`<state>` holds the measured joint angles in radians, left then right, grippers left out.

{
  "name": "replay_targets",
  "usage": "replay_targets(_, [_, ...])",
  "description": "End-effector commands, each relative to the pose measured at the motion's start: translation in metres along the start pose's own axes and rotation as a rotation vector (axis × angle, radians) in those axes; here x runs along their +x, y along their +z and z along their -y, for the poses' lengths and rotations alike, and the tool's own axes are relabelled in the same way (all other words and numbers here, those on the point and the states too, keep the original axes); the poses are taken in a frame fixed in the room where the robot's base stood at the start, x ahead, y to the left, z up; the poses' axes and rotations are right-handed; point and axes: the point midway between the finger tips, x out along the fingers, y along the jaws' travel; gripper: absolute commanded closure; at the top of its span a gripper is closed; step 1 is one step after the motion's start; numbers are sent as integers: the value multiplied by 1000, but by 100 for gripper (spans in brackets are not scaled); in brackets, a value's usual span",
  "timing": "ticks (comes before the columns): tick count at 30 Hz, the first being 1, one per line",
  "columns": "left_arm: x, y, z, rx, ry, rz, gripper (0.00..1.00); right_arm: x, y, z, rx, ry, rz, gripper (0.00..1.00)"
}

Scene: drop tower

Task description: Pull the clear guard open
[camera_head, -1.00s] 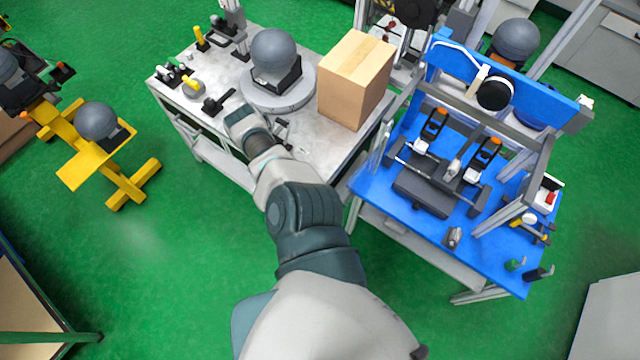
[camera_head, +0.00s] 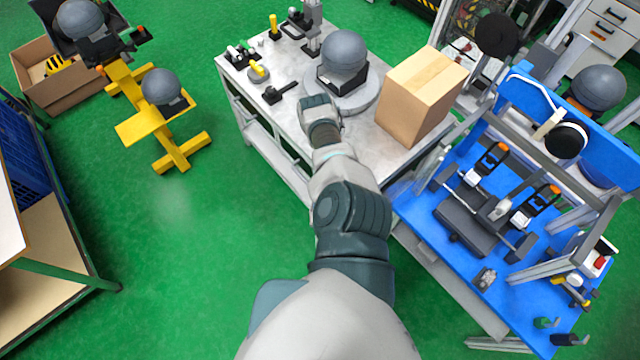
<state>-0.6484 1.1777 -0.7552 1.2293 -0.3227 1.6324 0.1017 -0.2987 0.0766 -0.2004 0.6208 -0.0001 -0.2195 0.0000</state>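One of my arms comes in from the bottom centre and reaches up over the front edge of the grey table (camera_head: 255,84). Its far end is at the table's near side, below the grey ball. I see no gripper fingers there. My other arm is out of view. The clear guard is hard to make out. A faint see-through panel seems to stand at the left side of the blue bench (camera_head: 460,282), right of my arm, but I cannot tell if it is the guard or whether it is open. My arm is apart from it.
A grey ball on a black holder (camera_head: 344,55) and a cardboard box (camera_head: 422,97) stand on the grey table. A yellow stand (camera_head: 144,127) carries another ball at the left. A shelf unit (camera_head: 50,270) is at the far left. Green floor (camera_head: 190,260) lies free between.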

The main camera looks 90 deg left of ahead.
Motion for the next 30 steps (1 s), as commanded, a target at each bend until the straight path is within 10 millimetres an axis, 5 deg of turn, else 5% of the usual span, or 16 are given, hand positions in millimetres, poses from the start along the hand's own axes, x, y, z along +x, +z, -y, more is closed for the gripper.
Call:
replay_targets(11, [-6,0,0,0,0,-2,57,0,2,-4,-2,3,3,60])
replay_targets(21, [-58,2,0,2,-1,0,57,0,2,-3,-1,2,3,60])
replay_targets(30, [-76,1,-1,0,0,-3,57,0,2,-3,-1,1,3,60])
